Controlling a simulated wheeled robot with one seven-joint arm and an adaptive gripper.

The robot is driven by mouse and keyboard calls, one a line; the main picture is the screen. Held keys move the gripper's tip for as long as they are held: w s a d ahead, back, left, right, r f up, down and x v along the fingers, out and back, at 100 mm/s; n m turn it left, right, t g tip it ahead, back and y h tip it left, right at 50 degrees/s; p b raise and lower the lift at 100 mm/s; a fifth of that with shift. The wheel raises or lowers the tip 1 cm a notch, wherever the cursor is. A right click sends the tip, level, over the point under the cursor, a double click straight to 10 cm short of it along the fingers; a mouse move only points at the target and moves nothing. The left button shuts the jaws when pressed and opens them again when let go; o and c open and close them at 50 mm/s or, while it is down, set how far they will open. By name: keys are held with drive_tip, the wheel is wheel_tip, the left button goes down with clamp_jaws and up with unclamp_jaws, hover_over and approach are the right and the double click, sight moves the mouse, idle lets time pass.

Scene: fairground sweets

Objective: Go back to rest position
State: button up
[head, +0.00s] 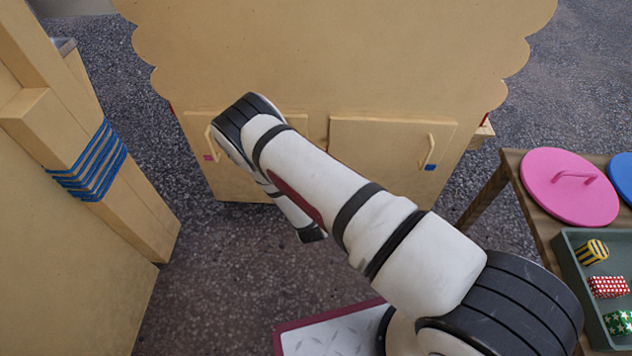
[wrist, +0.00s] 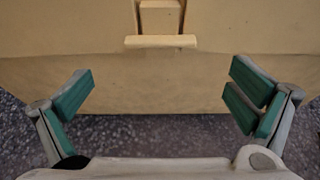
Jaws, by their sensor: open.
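My gripper (wrist: 160,97) is open and empty in the wrist view, with its two green-padded fingers spread wide. It faces a tan wooden surface with a wooden handle (wrist: 160,41) ahead of it, apart from the fingers. In the head view my arm reaches forward and left to a tan cabinet, and the arm hides the gripper. The cabinet (head: 340,60) has a scalloped edge and two small doors. The right door (head: 385,145) has a handle (head: 428,150) and a blue mark. The left door (head: 200,130) is partly hidden behind my arm; a handle and pink mark show.
A wooden post (head: 75,125) wrapped in blue cord stands at the left. At the right, a table (head: 517,175) holds a pink lid (head: 568,186), a blue lid (head: 622,175) and a grey-green tray (head: 567,262) with patterned pieces. Dark speckled floor (head: 205,260) is open at lower left.

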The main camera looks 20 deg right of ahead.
drive_tip(key=shift+s+a+r, duration=0.15)
drive_tip(key=shift+s+r, duration=0.1)
drive_tip(key=shift+s, duration=0.3)
